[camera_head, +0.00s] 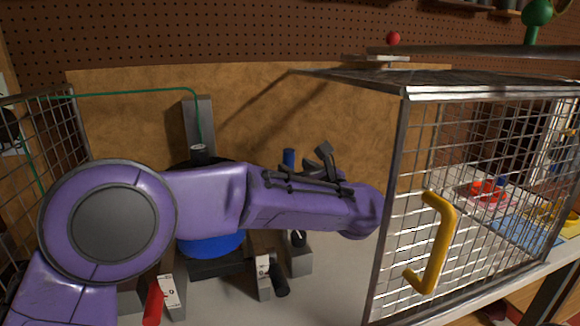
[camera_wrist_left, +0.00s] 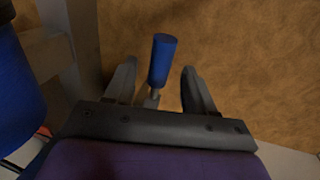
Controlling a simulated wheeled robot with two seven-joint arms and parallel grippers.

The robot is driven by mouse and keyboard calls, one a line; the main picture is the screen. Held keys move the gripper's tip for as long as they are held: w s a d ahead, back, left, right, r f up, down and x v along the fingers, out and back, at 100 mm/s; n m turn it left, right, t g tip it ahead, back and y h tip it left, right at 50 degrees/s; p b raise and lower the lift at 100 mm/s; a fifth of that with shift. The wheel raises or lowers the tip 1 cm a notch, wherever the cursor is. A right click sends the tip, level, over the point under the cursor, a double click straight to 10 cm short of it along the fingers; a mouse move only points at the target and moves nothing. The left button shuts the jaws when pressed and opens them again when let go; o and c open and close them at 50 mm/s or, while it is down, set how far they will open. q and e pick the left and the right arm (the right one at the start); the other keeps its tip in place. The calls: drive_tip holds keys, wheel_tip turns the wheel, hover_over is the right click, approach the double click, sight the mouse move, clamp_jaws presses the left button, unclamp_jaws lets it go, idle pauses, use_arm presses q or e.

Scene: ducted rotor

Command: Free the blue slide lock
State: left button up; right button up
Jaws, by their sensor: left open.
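The blue slide lock's cylindrical knob (camera_head: 289,157) stands up just behind my left forearm in the head view. In the left wrist view the blue knob (camera_wrist_left: 163,58) is on a thin metal stem, between the two dark fingers of my left gripper. My left gripper (camera_head: 299,160) is open, with one finger on each side of the knob and visible gaps to both; it also shows in the left wrist view (camera_wrist_left: 160,80). The lock's base is hidden by the gripper and arm. My right gripper is not in view.
A wire-mesh guard with a yellow handle (camera_head: 434,243) stands at the right. A blue round part (camera_head: 211,245) sits below my arm. A red handle (camera_head: 153,303) and a black handle (camera_head: 280,286) are at the front. A tan board (camera_head: 340,110) closes the back.

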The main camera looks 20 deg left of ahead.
sight(285, 159)
use_arm(q)
drive_tip(key=p+x, duration=0.1)
drive_tip(key=x, duration=0.4)
drive_tip(key=shift+w+a+r+p, duration=0.15)
drive_tip(key=shift+w+r+p, duration=0.1)
drive_tip(key=shift+p, duration=0.15)
drive_tip(key=shift+w+a+f, duration=0.1)
drive_tip(key=shift+w+a, duration=0.05)
drive_tip(key=shift+w, duration=0.1)
drive_tip(key=shift+s+a, duration=0.1)
drive_tip(key=shift+c, duration=0.4)
